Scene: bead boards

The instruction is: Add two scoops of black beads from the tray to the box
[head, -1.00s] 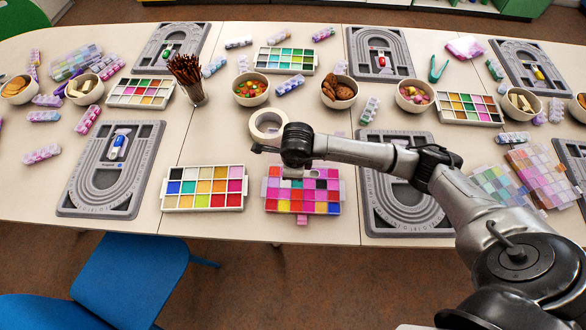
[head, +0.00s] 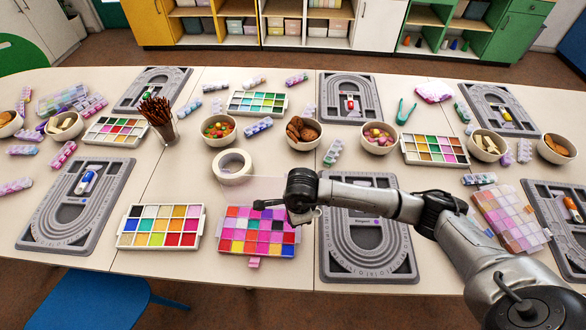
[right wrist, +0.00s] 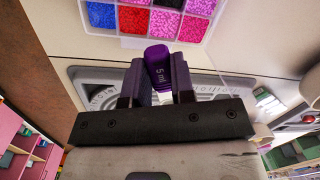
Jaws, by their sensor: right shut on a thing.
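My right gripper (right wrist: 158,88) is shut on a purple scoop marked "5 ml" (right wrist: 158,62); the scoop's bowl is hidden. In the head view the arm's wrist hides the fingers. The gripper is at the right edge of a clear bead box (head: 256,263) with pink, red, purple, blue and black compartments. In the right wrist view, the box (right wrist: 152,42) lies just beyond the scoop, with a black compartment near it. To the box's left, a white tray (head: 121,240) holds beads of several colours, one compartment black. My left gripper is out of view.
Grey bead boards stand right of the box (head: 368,272) and left of the tray (head: 60,246). Behind the box lies a tape roll (head: 232,178). A blue chair (head: 90,300) stands in front.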

